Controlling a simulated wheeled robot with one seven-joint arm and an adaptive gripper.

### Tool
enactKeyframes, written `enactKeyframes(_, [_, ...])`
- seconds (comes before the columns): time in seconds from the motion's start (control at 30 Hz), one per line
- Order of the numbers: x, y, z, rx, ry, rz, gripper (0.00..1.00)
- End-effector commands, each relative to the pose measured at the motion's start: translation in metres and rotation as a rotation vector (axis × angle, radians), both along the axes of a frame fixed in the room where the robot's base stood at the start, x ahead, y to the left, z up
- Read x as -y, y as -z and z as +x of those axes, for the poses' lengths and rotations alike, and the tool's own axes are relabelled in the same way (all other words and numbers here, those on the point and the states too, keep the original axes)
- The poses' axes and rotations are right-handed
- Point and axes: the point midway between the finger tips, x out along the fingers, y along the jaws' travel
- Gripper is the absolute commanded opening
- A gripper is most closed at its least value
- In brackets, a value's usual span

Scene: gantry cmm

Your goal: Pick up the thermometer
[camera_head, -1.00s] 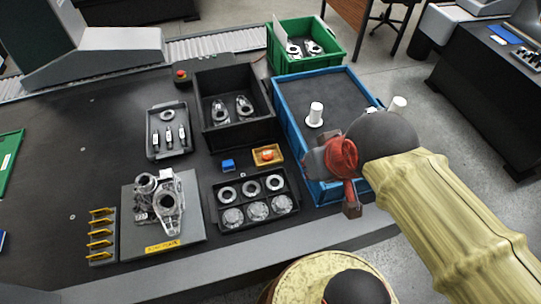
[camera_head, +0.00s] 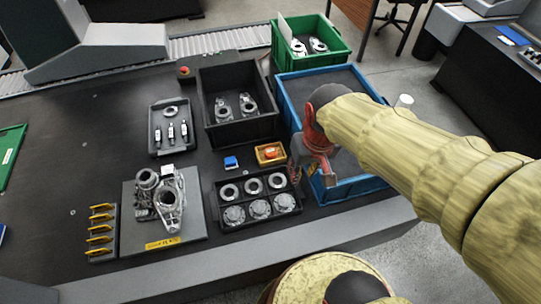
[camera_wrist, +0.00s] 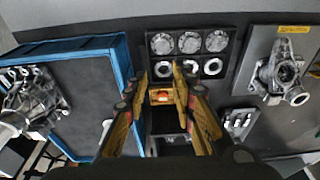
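I cannot single out a thermometer for certain. A small yellow tray (camera_head: 270,153) holding an orange-red item (camera_head: 270,152) sits on the dark table, and a small blue block (camera_head: 231,162) lies just left of it. My gripper (camera_head: 314,178) is over the near left edge of the blue bin, right of the yellow tray. In the wrist view my gripper (camera_wrist: 160,76) is open, with its two fingers apart and nothing held. The yellow tray (camera_wrist: 159,96) shows between and beyond the fingers in that view.
A black parts tray (camera_head: 216,207) with ring parts lies near the table's front edge. A deep black bin (camera_head: 206,139), a grey tray (camera_head: 154,137) with slim parts and a casting on a grey plate (camera_head: 129,220) stand around. The blue bin (camera_head: 353,190) is partly hidden by my arm.

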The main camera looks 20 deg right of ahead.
Motion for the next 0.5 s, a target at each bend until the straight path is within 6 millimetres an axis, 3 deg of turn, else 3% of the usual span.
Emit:
enactKeyframes(0.03, [0.0, 0.021, 0.014, -0.041, 0.0, 0.004, 0.31])
enactKeyframes(0.17, [0.0, 0.067, 0.055, -0.107, -0.01, 0.016, 0.38])
enactKeyframes(0.37, [-0.001, 0.154, 0.122, -0.157, -0.045, 0.032, 0.49])
enactKeyframes(0.5, [0.0, 0.214, 0.169, -0.14, -0.08, 0.038, 0.49])
